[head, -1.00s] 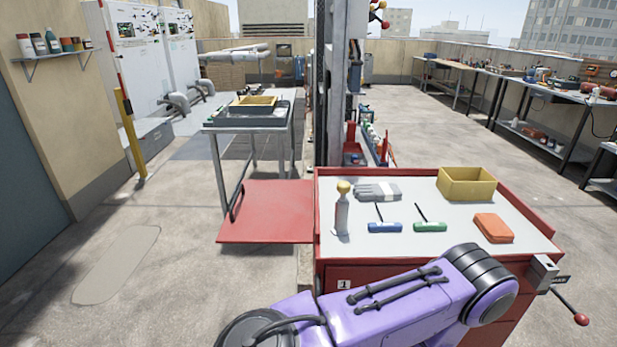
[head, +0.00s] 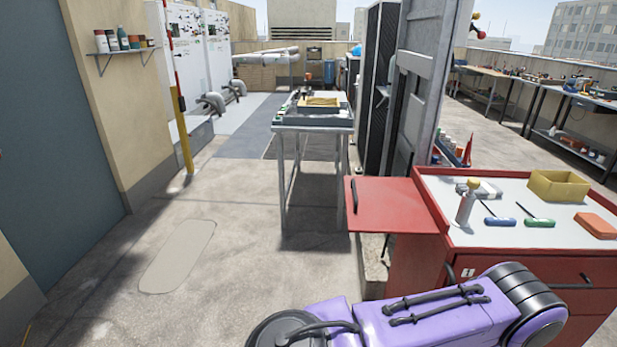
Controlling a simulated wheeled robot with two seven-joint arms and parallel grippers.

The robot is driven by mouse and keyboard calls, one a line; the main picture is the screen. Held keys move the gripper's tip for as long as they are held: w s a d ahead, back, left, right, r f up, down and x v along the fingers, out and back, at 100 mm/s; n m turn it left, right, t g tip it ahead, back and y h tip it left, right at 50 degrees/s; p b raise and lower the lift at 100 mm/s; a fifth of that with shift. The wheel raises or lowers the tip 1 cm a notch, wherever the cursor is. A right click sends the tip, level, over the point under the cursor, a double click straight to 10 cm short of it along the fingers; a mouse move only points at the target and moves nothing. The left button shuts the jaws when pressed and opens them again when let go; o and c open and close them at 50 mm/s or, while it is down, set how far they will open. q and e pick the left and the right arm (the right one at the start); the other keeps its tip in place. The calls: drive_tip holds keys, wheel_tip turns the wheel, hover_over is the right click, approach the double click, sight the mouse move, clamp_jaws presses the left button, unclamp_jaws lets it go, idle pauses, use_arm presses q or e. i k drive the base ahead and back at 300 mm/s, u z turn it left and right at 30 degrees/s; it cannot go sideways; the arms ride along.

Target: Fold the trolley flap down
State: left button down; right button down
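The red trolley (head: 500,264) stands at the right, with a grey-white top. Its red flap (head: 399,205) sticks out from the trolley's left side, roughly level. A black bar handle (head: 354,197) sits at the flap's outer left edge. The flap's underside and hinge are mostly hidden. One purple arm of mine crosses the bottom right, in front of the trolley; its gripper is out of the picture. No gripper shows at the flap.
A metal table (head: 312,129) stands behind the flap, near a grey post. The floor to the left is clear.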

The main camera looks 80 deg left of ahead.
sight(379, 206)
drive_tip(key=k, duration=0.2)
drive_tip(key=u, duration=1.1)
